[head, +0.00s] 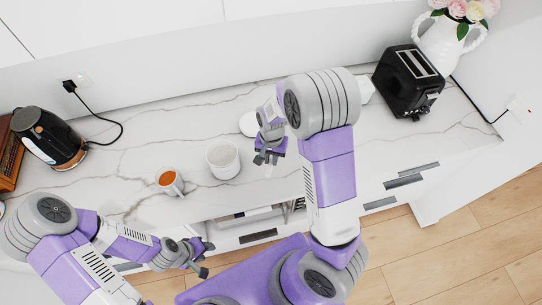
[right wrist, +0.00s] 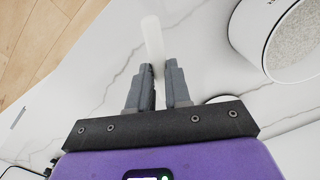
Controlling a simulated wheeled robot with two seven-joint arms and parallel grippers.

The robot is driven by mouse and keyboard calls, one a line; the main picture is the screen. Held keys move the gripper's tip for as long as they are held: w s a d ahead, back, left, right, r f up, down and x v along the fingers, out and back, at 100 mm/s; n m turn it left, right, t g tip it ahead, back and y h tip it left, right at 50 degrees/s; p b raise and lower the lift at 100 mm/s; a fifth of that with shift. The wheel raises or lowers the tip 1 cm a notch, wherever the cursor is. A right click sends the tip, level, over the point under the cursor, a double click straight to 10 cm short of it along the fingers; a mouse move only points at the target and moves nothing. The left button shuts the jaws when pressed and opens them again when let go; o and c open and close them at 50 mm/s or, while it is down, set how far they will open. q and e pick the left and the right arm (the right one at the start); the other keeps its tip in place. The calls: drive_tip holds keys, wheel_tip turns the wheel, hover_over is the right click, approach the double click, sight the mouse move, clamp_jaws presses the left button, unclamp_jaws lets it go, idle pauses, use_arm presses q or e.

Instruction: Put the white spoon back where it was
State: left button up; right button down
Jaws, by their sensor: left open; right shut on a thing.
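The white spoon (right wrist: 152,35) is pinched between the fingers of my right gripper (right wrist: 157,80) in the right wrist view. Its pale, elongated part extends past the fingertips over the marble counter. In the head view my right gripper (head: 267,157) is over the counter's front part, just right of a white canister (head: 222,172); the spoon is hard to make out there. The canister also shows in the right wrist view (right wrist: 262,62), at the upper right, with grainy pale contents. My left gripper (head: 206,259) is open and empty, in front of the counter.
A mug of brown-orange drink (head: 179,188) stands left of the canister. A round white item (head: 248,124) lies behind my right gripper. A kettle (head: 50,137) is at the left, a black toaster (head: 408,82) at the right. A drawer (head: 258,237) below the counter appears open.

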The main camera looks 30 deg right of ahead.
drive_tip(key=shift+s+d+r+n, duration=0.2)
drive_tip(key=shift+d+n, duration=0.15)
drive_tip(key=shift+n, duration=0.05)
hover_over(274, 176)
wheel_tip(274, 176, down, 5)
drive_tip(key=shift+d+f, duration=0.1)
drive_tip(key=shift+f, duration=0.1)
drive_tip(key=shift+w+f+b, duration=0.1)
drive_tip(key=shift+f+b, duration=0.3)
drive_tip(key=shift+f, duration=1.9)
drive_tip(key=c, duration=1.1)
unclamp_jaws()
drive_tip(key=shift+o, duration=0.2)
drive_tip(key=shift+r, duration=0.2)
wheel_tip(274, 176, up, 12)
drive_tip(key=p, duration=0.1)
drive_tip(key=shift+f, duration=0.15)
